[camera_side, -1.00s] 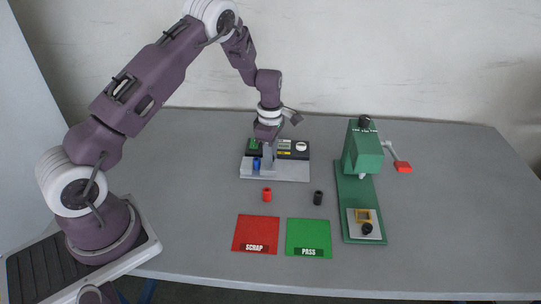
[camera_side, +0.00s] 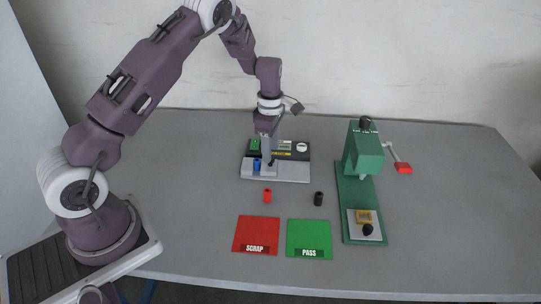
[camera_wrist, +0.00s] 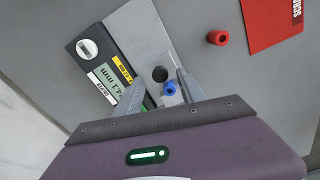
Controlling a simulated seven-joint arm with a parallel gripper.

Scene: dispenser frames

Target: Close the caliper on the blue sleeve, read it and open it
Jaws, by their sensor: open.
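The caliper (camera_side: 292,151) is a black body with a display on a grey base, on the table below my gripper (camera_side: 269,160). In the wrist view the caliper (camera_wrist: 100,62) shows a lit display, partly covered by a finger and hard to read. The blue sleeve (camera_side: 257,164) stands at the caliper's left end.
A red sleeve (camera_side: 267,195) and a black sleeve (camera_side: 318,198) stand in front of the caliper. Nearer are a red SCRAP mat (camera_side: 256,233) and a green PASS mat (camera_side: 308,240). A green press (camera_side: 362,155) with a red-handled lever (camera_side: 403,167) stands to the right. The far right table is clear.

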